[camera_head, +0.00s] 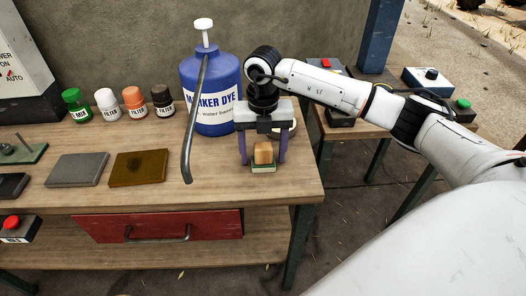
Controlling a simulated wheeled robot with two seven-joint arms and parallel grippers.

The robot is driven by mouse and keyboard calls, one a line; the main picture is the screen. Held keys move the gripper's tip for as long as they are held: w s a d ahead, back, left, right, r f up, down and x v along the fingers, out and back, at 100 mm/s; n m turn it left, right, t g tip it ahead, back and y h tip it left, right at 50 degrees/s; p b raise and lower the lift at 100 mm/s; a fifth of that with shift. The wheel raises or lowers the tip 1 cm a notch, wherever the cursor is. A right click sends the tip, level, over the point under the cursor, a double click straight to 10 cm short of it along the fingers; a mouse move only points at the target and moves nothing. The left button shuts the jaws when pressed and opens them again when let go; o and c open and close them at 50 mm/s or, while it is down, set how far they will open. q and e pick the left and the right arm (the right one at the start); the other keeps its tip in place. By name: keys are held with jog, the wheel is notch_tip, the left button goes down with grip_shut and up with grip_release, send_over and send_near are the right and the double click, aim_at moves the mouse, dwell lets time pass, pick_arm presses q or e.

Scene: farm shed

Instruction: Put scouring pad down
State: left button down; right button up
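The scouring pad (263,168) appears to be the small green piece under a tan block (263,152), near the front right edge of the wooden bench (230,193). My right gripper (264,161) points down over it, with one purple finger on each side. The fingers are wide apart and gaps show beside the tan block. The pad seems to rest on the bench top. Whether the fingertips touch its sides is too small to tell. My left gripper is out of view.
A blue marker dye bottle (208,97) with a dark bent spout stands just left of my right gripper. A grey plate (77,170) and a brown plate (139,168) lie further left. Several small bottles (108,102) stand behind them. A red drawer (160,227) is below.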

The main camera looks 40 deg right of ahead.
jog(key=shift+r, duration=0.25)
notch_tip(320, 180, up, 12)
jog(key=shift+f, duration=0.1)
dwell(0.7)
